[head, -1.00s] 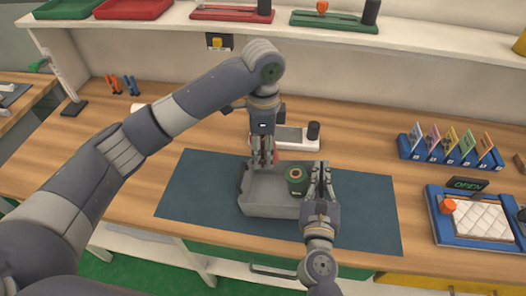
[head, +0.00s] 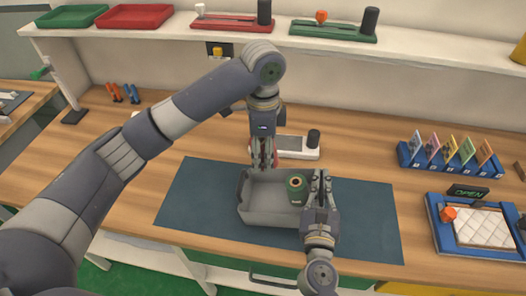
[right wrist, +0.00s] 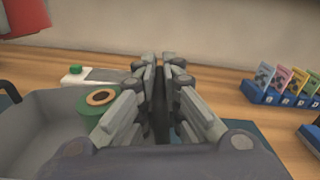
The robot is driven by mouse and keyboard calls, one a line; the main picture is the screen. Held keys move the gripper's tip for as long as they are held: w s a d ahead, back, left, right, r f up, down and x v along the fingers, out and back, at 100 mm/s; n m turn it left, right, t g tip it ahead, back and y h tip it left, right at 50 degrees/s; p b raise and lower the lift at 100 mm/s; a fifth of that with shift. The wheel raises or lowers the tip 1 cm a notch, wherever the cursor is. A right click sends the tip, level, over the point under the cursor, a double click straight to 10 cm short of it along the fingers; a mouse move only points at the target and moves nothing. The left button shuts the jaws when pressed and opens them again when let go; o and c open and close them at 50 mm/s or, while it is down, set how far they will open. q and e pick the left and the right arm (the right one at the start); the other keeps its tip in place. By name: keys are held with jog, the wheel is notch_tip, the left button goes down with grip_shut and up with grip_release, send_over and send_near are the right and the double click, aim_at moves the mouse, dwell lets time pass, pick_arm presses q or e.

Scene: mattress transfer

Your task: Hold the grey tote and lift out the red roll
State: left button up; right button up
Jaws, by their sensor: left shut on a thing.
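The grey tote (head: 270,212) stands on the blue mat, with a green roll (head: 296,189) upright inside at its right. My left gripper (head: 263,164) is shut on the red roll (head: 277,153), mostly hidden behind its fingers in the head view, over the tote's far left part. In the right wrist view the red roll (right wrist: 22,14) shows at the top left, above the tote rim. My right gripper (head: 321,178) is at the tote's right side. In the right wrist view its fingers (right wrist: 162,75) close on a narrow dark part, apparently the tote's handle.
A white device (head: 298,147) lies behind the tote. A blue card rack (head: 450,163) and a blue tray with a quilted white pad (head: 483,226) stand to the right. A shelf with trays runs above. The mat (head: 365,222) is bare beside the tote.

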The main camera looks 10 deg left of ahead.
jog(key=shift+o, duration=0.5)
jog(key=shift+s, duration=0.1)
jog(key=shift+s, duration=0.3)
jog(key=s, duration=1.1)
jog(key=shift+s, duration=0.15)
